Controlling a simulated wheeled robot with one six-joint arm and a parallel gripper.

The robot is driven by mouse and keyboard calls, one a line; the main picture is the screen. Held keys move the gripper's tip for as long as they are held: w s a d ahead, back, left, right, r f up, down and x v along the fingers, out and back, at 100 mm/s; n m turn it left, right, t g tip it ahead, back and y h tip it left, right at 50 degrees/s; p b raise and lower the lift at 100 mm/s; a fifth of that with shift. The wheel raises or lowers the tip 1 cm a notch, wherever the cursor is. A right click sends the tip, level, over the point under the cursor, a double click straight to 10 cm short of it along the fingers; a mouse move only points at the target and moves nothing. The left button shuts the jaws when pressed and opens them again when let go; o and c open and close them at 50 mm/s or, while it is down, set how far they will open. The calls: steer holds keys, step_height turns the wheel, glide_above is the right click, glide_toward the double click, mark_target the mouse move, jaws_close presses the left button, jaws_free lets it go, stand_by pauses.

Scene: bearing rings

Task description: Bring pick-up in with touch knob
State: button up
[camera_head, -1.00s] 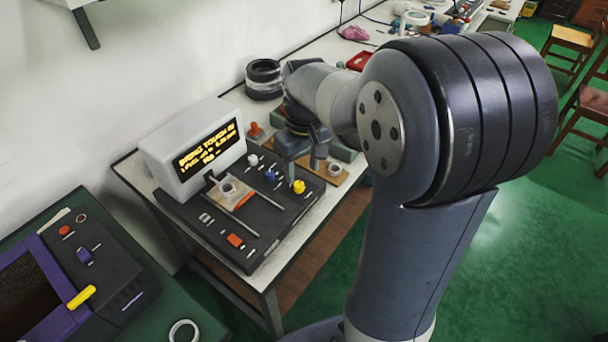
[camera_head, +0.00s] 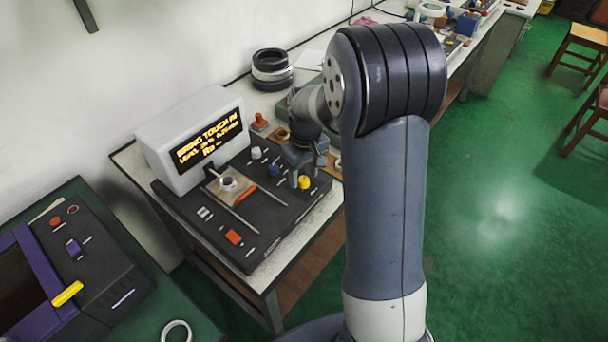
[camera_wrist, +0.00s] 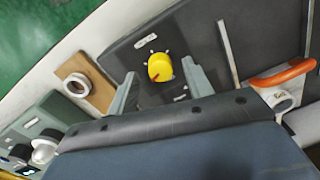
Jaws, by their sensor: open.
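My gripper (camera_head: 298,172) is open just above the yellow knob. In the wrist view the yellow knob (camera_wrist: 160,67), with a red pointer mark, lies between and slightly beyond my two fingertips (camera_wrist: 161,85), with gaps on both sides. An orange arm (camera_head: 245,194), perhaps the pick-up, lies beside a small ring (camera_head: 228,183); it also shows in the wrist view (camera_wrist: 285,74). The display (camera_head: 208,138) reads "BRING TOUCH IN" and a level line, partly legible.
An orange-red button (camera_head: 233,237) is at the panel's front. A red-handled stamp-like thing (camera_head: 260,122) and a stack of black rings (camera_head: 271,70) stand behind. A ring on a wooden board (camera_wrist: 76,84) is beside the panel. A purple device (camera_head: 75,260) stands at left.

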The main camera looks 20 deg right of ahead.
steer(key=shift+f, duration=0.5)
steer(key=c, duration=1)
